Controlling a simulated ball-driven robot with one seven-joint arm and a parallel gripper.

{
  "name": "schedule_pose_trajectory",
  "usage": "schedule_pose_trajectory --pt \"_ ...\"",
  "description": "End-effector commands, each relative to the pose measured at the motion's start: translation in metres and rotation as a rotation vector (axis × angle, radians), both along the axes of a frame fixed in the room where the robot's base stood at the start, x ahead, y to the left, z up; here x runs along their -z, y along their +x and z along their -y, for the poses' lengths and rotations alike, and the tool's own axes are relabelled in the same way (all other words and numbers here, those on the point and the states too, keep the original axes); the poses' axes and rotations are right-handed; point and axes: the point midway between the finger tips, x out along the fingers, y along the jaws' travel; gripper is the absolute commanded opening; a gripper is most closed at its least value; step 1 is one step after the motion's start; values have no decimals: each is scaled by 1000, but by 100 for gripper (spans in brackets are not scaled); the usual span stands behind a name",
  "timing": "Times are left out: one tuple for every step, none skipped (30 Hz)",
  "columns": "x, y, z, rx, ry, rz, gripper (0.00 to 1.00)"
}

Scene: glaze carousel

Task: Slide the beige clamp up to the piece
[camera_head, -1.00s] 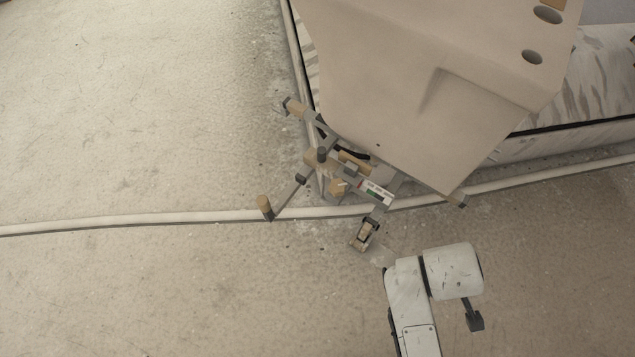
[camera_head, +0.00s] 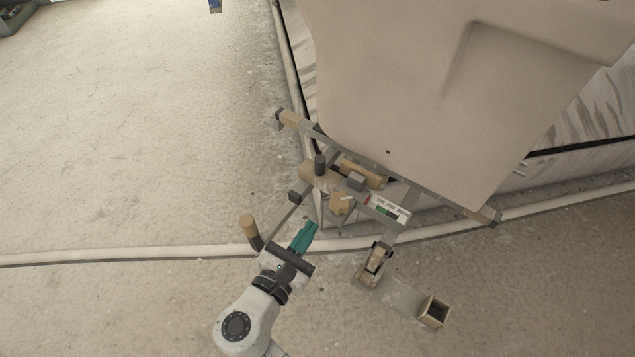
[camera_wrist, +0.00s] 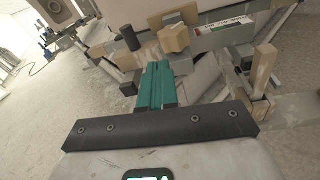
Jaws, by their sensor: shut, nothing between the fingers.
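My gripper (camera_head: 305,236) has teal fingers, shut and empty, pointing at the frame in front of the large beige body. The fingers also show in the wrist view (camera_wrist: 155,88). A small faceted beige block (camera_head: 340,203) sits on the frame just beyond the fingertips, apart from them; it also shows in the wrist view (camera_wrist: 173,38). A longer beige bar (camera_head: 362,174) lies behind it. I cannot tell for sure which of these is the clamp, nor pick out the piece.
A grey bar with a white label (camera_head: 390,208) runs to the right of the block. A rod with a tan handle (camera_head: 249,226) stands left of my gripper. A pale hose (camera_head: 120,252) crosses the floor. An open box (camera_head: 434,311) is at lower right.

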Motion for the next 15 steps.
schedule_pose_trajectory --pt "8 -3 -19 -45 -56 15 0" --pt "8 -4 -27 -65 -87 20 0" --pt "8 -6 -35 -86 -118 30 0" --pt "7 -7 -40 -97 -136 35 0" --pt "6 -8 -44 -105 -150 38 0" --pt "6 -7 -46 -112 -160 41 0" --pt "5 -6 -46 -114 -164 43 0" --pt "5 -4 -46 -115 -166 43 0" --pt "5 -1 -45 -114 -166 42 0" --pt "5 2 -44 -113 -165 43 0" --pt "5 6 -42 -112 -165 42 0" --pt "6 12 -40 -111 -164 43 0" --pt "6 17 -38 -111 -164 42 0" --pt "6 22 -36 -110 -163 43 0" --pt "6 30 -34 -111 -162 43 0"
